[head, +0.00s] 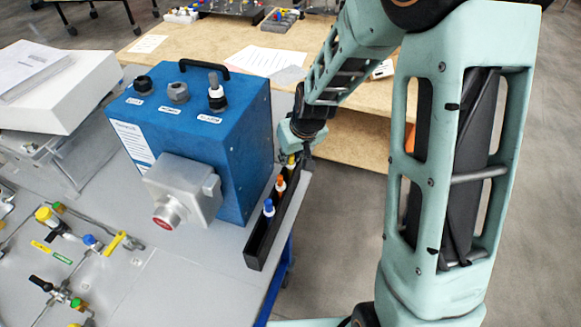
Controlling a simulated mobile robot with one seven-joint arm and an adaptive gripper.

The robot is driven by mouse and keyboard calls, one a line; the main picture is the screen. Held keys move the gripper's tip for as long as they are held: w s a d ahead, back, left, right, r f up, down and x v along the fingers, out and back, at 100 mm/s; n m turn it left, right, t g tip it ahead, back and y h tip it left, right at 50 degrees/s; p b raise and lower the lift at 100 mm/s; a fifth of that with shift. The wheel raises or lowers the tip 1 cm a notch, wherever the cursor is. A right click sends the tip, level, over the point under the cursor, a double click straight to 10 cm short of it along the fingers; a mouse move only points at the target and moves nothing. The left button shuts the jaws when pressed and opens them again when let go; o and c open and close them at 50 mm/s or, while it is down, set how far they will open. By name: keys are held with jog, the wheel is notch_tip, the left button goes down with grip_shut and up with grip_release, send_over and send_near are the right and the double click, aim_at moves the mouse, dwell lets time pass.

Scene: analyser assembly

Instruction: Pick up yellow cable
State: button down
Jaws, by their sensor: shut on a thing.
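The yellow cable (291,160) shows as a small yellow-topped piece at the far end of a narrow black holder (256,250) on the right edge of the grey table. My gripper (297,151) is at that far end, shut on the yellow cable. The fingers are small, dark and partly hidden by my wrist. The cable appears upright and still at the holder; I cannot tell whether it is lifted. An orange cable end (281,184) and a blue one (268,208) stand in the holder nearer the camera.
A blue analyser box (240,150) with a black handle stands just left of the holder. A grey block with a red-marked knob (185,190) is on its front. Valves and tubing (62,235) lie at left. A wooden table (215,45) is behind.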

notch_tip(320, 180, up, 25)
jog(key=p, duration=0.5)
dwell(0.9)
